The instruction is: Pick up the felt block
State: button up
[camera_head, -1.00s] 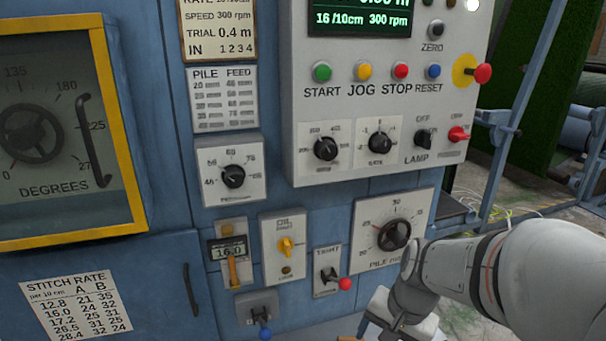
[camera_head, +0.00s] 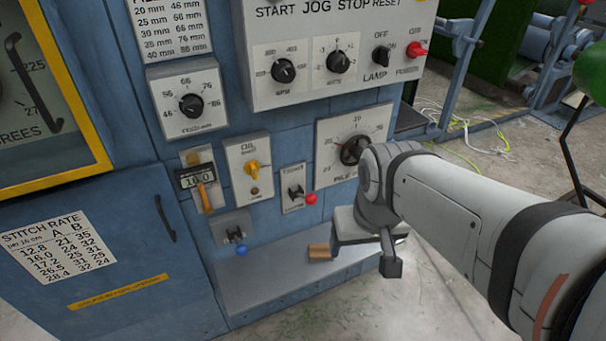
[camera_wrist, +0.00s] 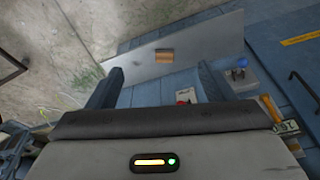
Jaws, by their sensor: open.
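The felt block is a small tan-brown block (camera_head: 319,251) lying on a grey ledge (camera_head: 270,285) at the foot of the blue machine. In the head view it sits just left of my gripper (camera_head: 368,240). In the wrist view the felt block (camera_wrist: 165,56) lies on the pale ledge, ahead of my gripper (camera_wrist: 158,82) and roughly centred between the two fingers. The fingers are wide apart with nothing between them. The block is clear of both fingers.
The machine's front rises behind the ledge, with a red-knobbed lever (camera_head: 311,199), a blue-knobbed lever (camera_head: 241,250) and a pile dial (camera_head: 354,150) close to my arm. The ledge around the block is bare. Open concrete floor and loose yellow cables (camera_head: 455,122) lie to the right.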

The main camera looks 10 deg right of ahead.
aim_at(317, 252)
jog(key=u, duration=2.2)
jog(key=k, duration=1.2)
jog(key=z, duration=1)
jog(key=i, duration=1)
jog(key=z, duration=0.05)
